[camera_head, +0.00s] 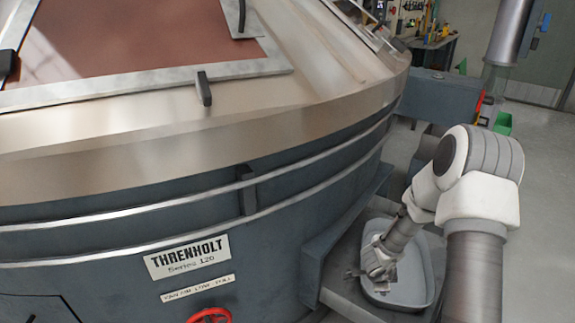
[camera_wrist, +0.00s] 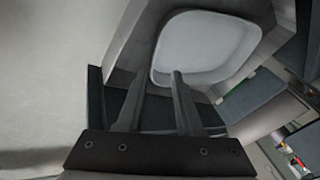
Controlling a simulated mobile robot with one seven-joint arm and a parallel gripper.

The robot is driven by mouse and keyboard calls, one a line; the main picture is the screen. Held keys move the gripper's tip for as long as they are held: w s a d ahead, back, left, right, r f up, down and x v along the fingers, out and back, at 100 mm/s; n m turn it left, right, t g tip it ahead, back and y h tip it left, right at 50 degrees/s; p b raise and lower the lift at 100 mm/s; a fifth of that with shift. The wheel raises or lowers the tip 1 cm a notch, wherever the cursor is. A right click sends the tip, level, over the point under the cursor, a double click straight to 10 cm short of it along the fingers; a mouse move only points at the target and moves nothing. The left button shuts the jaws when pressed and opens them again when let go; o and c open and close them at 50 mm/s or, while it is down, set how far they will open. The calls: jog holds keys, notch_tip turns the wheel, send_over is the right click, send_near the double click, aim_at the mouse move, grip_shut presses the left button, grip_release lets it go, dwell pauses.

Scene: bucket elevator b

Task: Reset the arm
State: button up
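My gripper (camera_head: 370,275) hangs at the end of my white and grey arm, low at the right of the head view. It is over or close above the left part of a shallow grey tray (camera_head: 427,265). In the wrist view its two dark fingers (camera_wrist: 160,77) stand apart with nothing held between them. The pale tray also shows beyond the fingertips in the wrist view (camera_wrist: 205,45). I cannot tell whether the fingers touch the tray.
A workbench (camera_head: 430,50) stands behind. Open floor (camera_head: 545,180) lies right.

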jog(key=a+r+n+t+y, duration=0.2)
jog(key=a+r+n, duration=0.35)
jog(key=r, duration=0.75)
jog(key=a+r+n+t+y, duration=0.1)
jog(key=a+r+n+y, duration=0.35)
jog(key=r, duration=0.75)
jog(key=s+a+r+n+h, duration=0.1)
jog(key=s+a+r+n, duration=0.45)
jog(key=s+r, duration=0.45)
jog(key=s+d+r+n+g+h, duration=0.1)
jog(key=s+n, duration=0.1)
jog(key=s, duration=0.5)
jog(key=s+d+r+n+h, duration=0.1)
jog(key=s+d+r+n, duration=0.1)
jog(key=s, duration=0.5)
notch_tip(320, 180, up, 23)
jog(key=p, duration=2.3)
jog(key=shift+s+a+p, duration=0.2)
jog(key=shift+s+p, duration=0.1)
jog(key=shift+p, duration=0.05)
jog(key=shift+s+d, duration=0.1)
jog(key=shift+s, duration=0.05)
